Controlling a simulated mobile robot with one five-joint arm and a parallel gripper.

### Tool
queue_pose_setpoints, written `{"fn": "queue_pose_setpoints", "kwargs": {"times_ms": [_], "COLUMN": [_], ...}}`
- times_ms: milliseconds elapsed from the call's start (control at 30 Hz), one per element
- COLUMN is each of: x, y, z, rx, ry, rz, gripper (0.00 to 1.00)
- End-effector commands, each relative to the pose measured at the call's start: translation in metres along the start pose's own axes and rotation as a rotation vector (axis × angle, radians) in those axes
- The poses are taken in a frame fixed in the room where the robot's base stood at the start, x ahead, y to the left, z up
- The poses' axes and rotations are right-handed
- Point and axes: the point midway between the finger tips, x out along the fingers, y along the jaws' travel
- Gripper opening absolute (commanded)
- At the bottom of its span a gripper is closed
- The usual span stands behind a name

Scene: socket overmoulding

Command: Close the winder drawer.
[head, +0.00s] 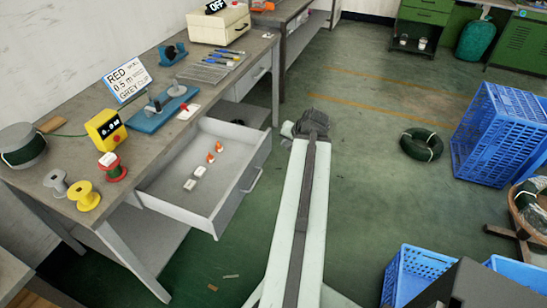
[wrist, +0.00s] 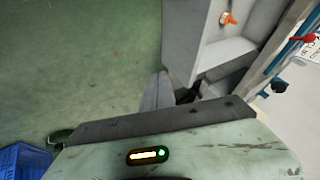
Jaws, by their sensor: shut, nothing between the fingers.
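The winder drawer (head: 190,208) is a light grey drawer pulled well out from under the workbench. Its front panel with a bar handle (head: 252,181) faces right. Two small orange-and-white items (head: 214,152) and two white blocks (head: 193,179) lie inside. My gripper (head: 288,130) is shut and empty, just right of the drawer's far front corner; its fingertips are small and hard to make out there. In the wrist view, the drawer (wrist: 225,50) shows above and right of my gripper (wrist: 175,90), with one orange item in it. I cannot tell whether they touch.
The workbench (head: 60,165) carries a yellow counter box (head: 105,128), spools (head: 84,195), a blue fixture (head: 165,108) and a sign (head: 127,79). Blue crates (head: 497,130) and a dark green coil (head: 421,145) stand at the right. Floor right of the drawer is mostly clear.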

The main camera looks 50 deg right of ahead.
Motion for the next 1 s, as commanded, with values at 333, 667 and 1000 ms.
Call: {"fn": "queue_pose_setpoints", "kwargs": {"times_ms": [333,667,1000], "x": [0.014,0.088,0.114], "y": [0.017,0.019,-0.015], "z": [-0.005,-0.005,-0.009], "rx": [0.022,0.022,0.022], "ry": [0.021,0.020,0.020], "rz": [0.002,0.003,0.004], "gripper": [0.00,0.00,0.00]}}
